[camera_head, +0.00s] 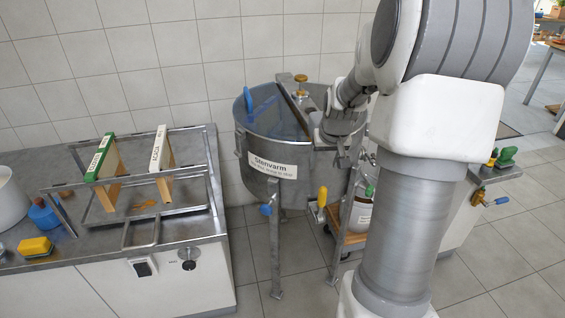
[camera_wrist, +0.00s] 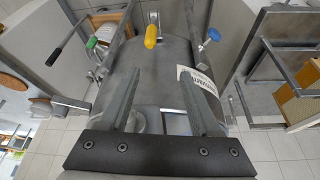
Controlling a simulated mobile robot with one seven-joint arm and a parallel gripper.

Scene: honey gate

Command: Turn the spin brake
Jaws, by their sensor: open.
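A grey metal extractor drum (camera_head: 268,118) labelled "Stenvarm" stands on legs. A yellow handle (camera_head: 322,197) and a blue knob (camera_head: 266,210) are on its lower front; I cannot tell which control is the spin brake. A brass knob (camera_head: 300,80) sits on the bar across its top. In the wrist view, the yellow handle (camera_wrist: 151,36) is beyond my fingertips and the blue knob (camera_wrist: 213,35) is to its right. My gripper (camera_wrist: 160,78) is open and empty, pointing at the drum's wall. In the head view my gripper (camera_head: 345,158) is at the drum's right side, above the yellow handle.
A wooden cart with a jar (camera_head: 361,215) stands right of the drum. Floor in front is clear.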

